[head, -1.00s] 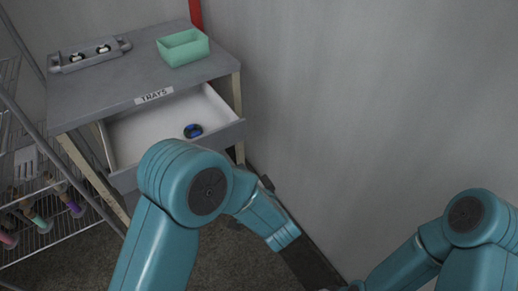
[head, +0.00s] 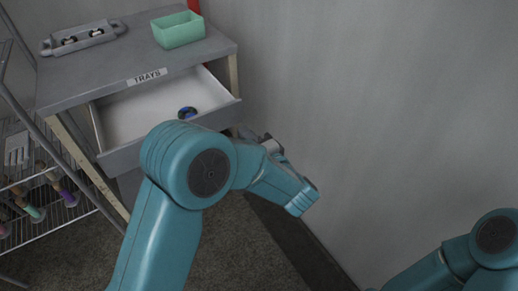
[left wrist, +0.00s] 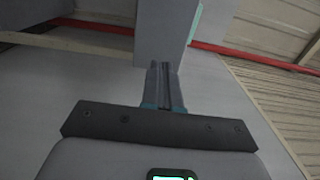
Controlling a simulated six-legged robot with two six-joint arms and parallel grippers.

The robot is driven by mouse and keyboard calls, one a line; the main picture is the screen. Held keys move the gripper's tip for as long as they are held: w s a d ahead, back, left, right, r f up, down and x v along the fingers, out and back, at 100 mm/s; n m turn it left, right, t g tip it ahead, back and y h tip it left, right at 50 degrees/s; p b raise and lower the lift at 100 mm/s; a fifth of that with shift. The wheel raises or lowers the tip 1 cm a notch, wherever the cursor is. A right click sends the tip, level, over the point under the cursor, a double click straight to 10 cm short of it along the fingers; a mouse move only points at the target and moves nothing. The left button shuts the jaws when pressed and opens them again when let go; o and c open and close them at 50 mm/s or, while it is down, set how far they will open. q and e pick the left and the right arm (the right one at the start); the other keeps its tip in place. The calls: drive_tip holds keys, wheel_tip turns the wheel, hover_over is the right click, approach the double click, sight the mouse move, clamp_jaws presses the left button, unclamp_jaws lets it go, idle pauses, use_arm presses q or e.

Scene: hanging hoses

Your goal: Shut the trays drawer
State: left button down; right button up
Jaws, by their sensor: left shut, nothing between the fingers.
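The trays drawer (head: 215,118) is pulled out of the grey cabinet under the "TRAYS" label (head: 147,77). Its white inside shows, with a small blue and black round thing (head: 187,113) in it. My left arm hides part of the drawer's front. My left gripper (head: 250,133), partly hidden behind my arm in the head view, is just below the drawer front's right end. In the left wrist view its fingers (left wrist: 163,88) are shut and empty, pointing at a grey block-like surface (left wrist: 165,30); I cannot tell if they touch it. My right gripper is out of view.
On the cabinet top (head: 125,55) are a green open box (head: 179,30) and a grey handled tray (head: 83,37). A grey wall (head: 370,100) is close on the right. Dark floor lies in front.

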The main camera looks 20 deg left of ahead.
sight(230, 117)
use_arm(q)
drive_tip(key=b+x, duration=0.1)
drive_tip(key=x, duration=0.4)
drive_tip(key=shift+w+a, duration=0.25)
drive_tip(key=shift+w, duration=0.1)
